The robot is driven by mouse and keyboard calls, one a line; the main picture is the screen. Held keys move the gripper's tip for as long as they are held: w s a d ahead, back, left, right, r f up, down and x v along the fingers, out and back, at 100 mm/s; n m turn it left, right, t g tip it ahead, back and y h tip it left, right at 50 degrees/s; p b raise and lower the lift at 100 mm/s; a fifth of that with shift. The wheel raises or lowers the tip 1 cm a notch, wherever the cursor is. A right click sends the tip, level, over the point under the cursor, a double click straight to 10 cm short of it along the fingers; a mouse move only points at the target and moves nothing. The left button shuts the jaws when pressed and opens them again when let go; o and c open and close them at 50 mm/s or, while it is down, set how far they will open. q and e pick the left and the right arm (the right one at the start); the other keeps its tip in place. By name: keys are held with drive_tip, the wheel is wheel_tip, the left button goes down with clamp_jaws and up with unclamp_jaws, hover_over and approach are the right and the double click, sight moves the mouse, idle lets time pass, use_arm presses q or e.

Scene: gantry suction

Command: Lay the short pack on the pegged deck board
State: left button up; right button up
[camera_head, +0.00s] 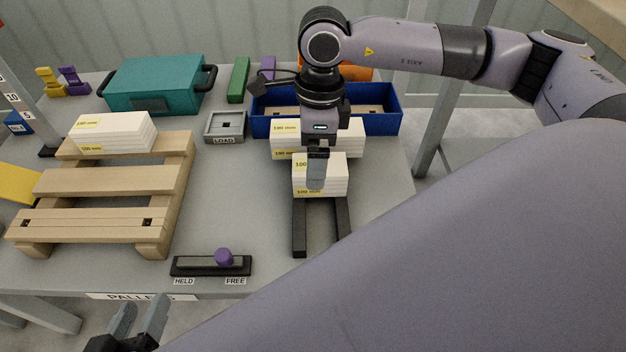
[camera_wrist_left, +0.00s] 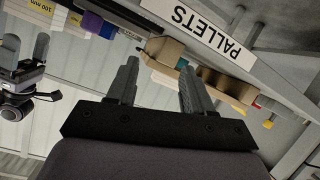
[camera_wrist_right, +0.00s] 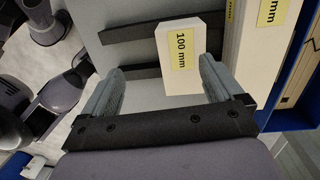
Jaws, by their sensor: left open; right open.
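The short pack (camera_head: 333,181), white layers with yellow 100 mm labels, sits at the far end of two black rails (camera_head: 299,230). My right gripper (camera_head: 317,180) is open over it. In the right wrist view the short pack (camera_wrist_right: 178,65) shows ahead, between the open fingers (camera_wrist_right: 158,85) and closer to the right one; contact cannot be told. The wooden pallet at left has a front deck board (camera_head: 85,224) with two small dark square spots, apparently the pegged one; nothing lies on it. My left gripper (camera_head: 138,325) is open and empty off the table's front edge.
A white pack (camera_head: 113,132) lies on the pallet's far board. A longer pack (camera_head: 357,140) stands behind the short pack, before a blue crate (camera_head: 388,122). A grey LOAD tray (camera_head: 225,127) and teal case (camera_head: 160,83) stand behind.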

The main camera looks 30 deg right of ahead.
drive_tip(key=shift+w+d+h, duration=0.2)
drive_tip(key=shift+w+d, duration=0.05)
drive_tip(key=shift+d, duration=0.2)
drive_tip(key=shift+w+d+h, duration=0.2)
drive_tip(key=shift+d, duration=0.25)
drive_tip(key=shift+w+d+f, duration=0.1)
drive_tip(key=shift+d+f, duration=0.1)
drive_tip(key=shift+d, duration=0.15)
drive_tip(key=f+b, duration=0.1)
drive_tip(key=f, duration=0.2)
drive_tip(key=f+b, duration=0.2)
drive_tip(key=f, duration=0.1)
drive_tip(key=shift+w+a+f, duration=0.1)
drive_tip(key=shift+w+f, duration=0.1)
drive_tip(key=shift+f, duration=0.1)
drive_tip(key=c, duration=1.2)
drive_tip(key=shift+r, duration=0.1)
